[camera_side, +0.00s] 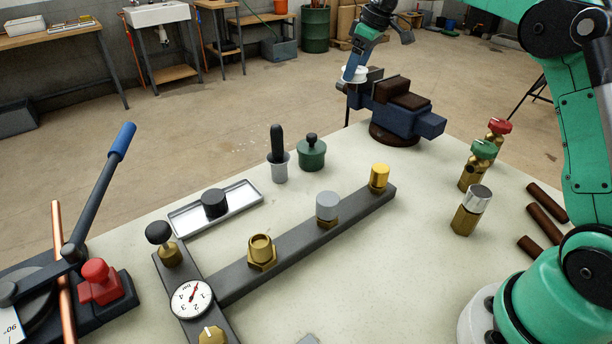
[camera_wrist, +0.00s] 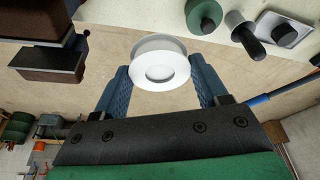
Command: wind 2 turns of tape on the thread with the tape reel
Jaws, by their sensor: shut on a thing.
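The white tape reel (camera_wrist: 161,66) is between the two blue fingers of my gripper (camera_wrist: 160,78) in the wrist view, which are shut on it. In the side view my gripper (camera_side: 355,74) holds the reel at the far edge of the bench, beside the vise, clear of the bar. An open brass fitting (camera_side: 261,248) stands upright on the dark bar, nearest the gauge; it looks like the thread, but its winding detail is too small to tell. The reel is well apart from it.
The dark bar (camera_side: 310,243) also carries a grey-capped fitting (camera_side: 327,206) and a yellow one (camera_side: 379,177). A blue vise (camera_side: 402,113) stands close to my gripper. A green pot (camera_side: 312,154), black brush pot (camera_side: 279,160), tray (camera_side: 240,202) and valves (camera_side: 472,209) stand around.

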